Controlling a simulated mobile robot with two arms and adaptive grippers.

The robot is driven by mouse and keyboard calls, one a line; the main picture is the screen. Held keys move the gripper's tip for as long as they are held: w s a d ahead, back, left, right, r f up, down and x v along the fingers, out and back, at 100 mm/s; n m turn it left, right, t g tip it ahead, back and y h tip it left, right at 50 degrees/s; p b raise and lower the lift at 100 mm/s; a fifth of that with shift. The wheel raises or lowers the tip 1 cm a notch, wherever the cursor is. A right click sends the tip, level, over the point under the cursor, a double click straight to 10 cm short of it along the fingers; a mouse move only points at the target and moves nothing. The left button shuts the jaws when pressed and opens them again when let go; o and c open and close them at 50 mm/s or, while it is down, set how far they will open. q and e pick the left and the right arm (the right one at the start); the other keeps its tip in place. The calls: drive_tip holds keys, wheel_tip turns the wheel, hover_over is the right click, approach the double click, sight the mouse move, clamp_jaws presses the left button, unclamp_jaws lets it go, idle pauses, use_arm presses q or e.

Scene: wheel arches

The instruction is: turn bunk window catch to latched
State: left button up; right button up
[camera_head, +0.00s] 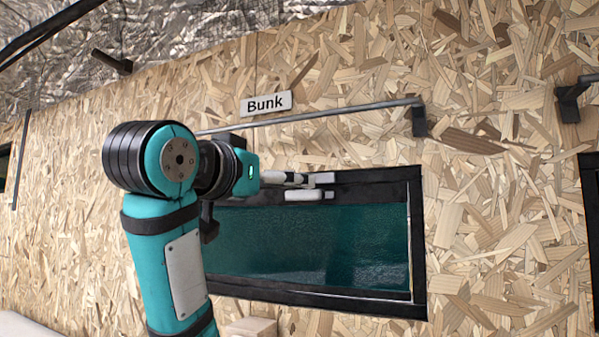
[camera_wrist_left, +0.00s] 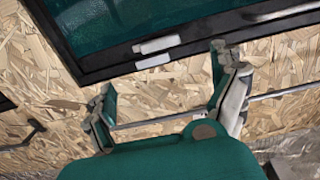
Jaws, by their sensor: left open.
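The bunk window catch is a small white bar at the upper frame of the window under the "Bunk" sign. It lies along the frame and shows in the head view (camera_head: 309,195) just below my fingers. The left wrist view shows the white catch (camera_wrist_left: 157,45) with a white plate beside it, beyond my fingertips. My left gripper (camera_head: 300,178) is at the window's top edge, and its body partly hides the frame. In the left wrist view my left gripper (camera_wrist_left: 163,72) is open, its fingers wide apart with nothing between them. My right gripper is not in view.
The dark-framed teal window (camera_head: 310,243) is set in a chipboard wall. A "Bunk" sign (camera_head: 266,103) and a thin metal rail (camera_head: 330,112) with a dark bracket are above it. Dark hooks stick out at upper left (camera_head: 112,61) and right (camera_head: 570,98).

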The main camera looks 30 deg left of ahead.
sight(301, 191)
use_arm(q)
drive_tip(key=w+p, duration=0.4)
drive_tip(key=w, duration=0.6)
drive_tip(key=shift+w+a+p, duration=0.25)
drive_tip(key=shift+a+p, duration=0.05)
drive_tip(key=shift+a, duration=0.05)
drive_tip(key=c, duration=1.2)
